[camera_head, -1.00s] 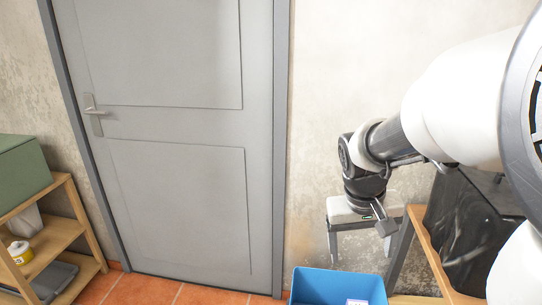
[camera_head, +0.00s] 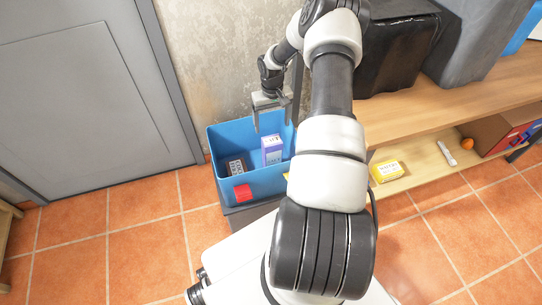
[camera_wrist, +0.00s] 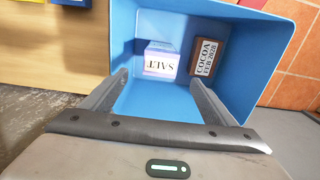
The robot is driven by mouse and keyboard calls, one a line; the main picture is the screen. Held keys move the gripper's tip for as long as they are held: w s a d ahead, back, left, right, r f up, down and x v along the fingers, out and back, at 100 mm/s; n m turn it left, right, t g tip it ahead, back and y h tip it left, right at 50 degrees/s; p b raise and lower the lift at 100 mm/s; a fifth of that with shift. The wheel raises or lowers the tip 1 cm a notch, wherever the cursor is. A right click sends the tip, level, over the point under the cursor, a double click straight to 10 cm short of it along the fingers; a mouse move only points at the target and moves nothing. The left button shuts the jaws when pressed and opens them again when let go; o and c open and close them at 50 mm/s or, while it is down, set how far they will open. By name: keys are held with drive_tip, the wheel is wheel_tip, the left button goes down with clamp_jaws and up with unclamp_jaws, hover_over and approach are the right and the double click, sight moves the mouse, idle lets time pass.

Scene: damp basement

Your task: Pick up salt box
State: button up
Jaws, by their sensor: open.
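The salt box (camera_head: 272,150) is a white and purple box standing in the blue bin (camera_head: 222,137). In the wrist view the salt box (camera_wrist: 161,60) shows its "SALT" label, upside down, near the bin's far wall. My gripper (camera_head: 271,118) is open above the bin, and its fingers (camera_wrist: 160,85) point down into it. The salt box lies beyond the fingertips in the wrist view, between their lines, and the gripper holds nothing.
A dark cocoa box (camera_wrist: 205,57) also lies in the bin, beside the salt box. A wooden shelf (camera_head: 440,120) with a yellow box (camera_head: 387,171) stands right. A grey door (camera_head: 90,90) is left.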

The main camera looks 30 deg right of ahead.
sight(272, 140)
wheel_tip(272, 140, down, 9)
drive_tip(key=shift+f+b, duration=0.1)
drive_tip(key=shift+b, duration=0.8)
drive_tip(key=shift+s+a+f+b, duration=0.1)
drive_tip(key=shift+f+b, duration=0.8)
drive_tip(key=shift+f, duration=1.75)
drive_tip(key=shift+c, duration=0.3)
drive_tip(key=shift+r, duration=0.1)
drive_tip(key=c, duration=2)
